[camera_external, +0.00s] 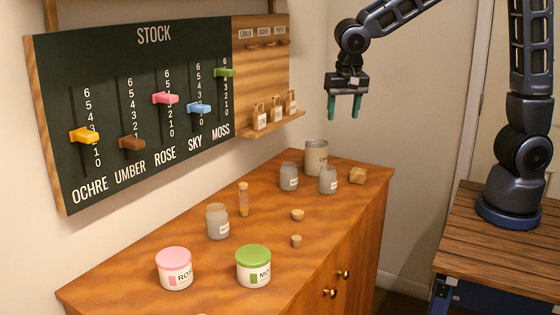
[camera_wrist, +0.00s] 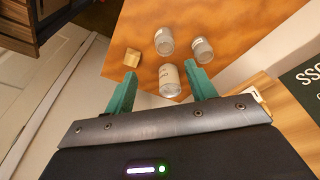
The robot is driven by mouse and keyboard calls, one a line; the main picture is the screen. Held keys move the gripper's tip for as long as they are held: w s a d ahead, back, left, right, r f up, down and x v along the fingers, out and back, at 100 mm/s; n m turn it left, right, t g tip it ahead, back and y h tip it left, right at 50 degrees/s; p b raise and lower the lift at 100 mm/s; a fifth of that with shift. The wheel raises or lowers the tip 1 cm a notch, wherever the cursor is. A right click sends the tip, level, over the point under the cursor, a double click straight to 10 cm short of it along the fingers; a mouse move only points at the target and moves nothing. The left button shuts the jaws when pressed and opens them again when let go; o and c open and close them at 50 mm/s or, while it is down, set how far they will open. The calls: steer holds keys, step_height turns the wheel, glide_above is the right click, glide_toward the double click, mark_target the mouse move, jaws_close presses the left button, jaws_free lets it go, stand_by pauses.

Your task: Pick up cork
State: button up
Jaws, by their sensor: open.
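Two small tan corks lie on the wooden cabinet top (camera_external: 340,213) in the external view: one cork (camera_external: 297,214) sits near the middle, and another cork (camera_external: 296,240) sits closer to the front edge. Neither shows in the wrist view. My gripper (camera_external: 343,108) is open and empty, fingers pointing down, high above the far end of the cabinet. In the wrist view its green fingers (camera_wrist: 160,78) stand apart, with a pale can (camera_wrist: 169,80) seen below between them.
Grey jars (camera_external: 289,177) (camera_external: 328,180), a can (camera_external: 316,157) and a wooden block (camera_external: 357,175) stand at the far end. A jar (camera_external: 217,221), a corked vial (camera_external: 243,199), a pink-lidded tub (camera_external: 174,268) and a green-lidded tub (camera_external: 253,266) stand nearer. A stock board (camera_external: 150,110) hangs behind.

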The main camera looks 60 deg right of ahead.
steer(key=w+a+f+m+h, duration=0.15)
steer(key=w+a+f, duration=0.25)
steer(key=a+f, duration=0.45)
steer(key=m, duration=0.3)
glide_toward(298, 212)
steer(key=shift+h, duration=0.35)
steer(key=shift+a+x, duration=0.15)
steer(key=shift+x, duration=2.05)
steer(key=shift+a+x, duration=0.1)
steer(key=shift+x, duration=2.05)
steer(key=shift+f, duration=0.1)
steer(key=c, duration=1.1)
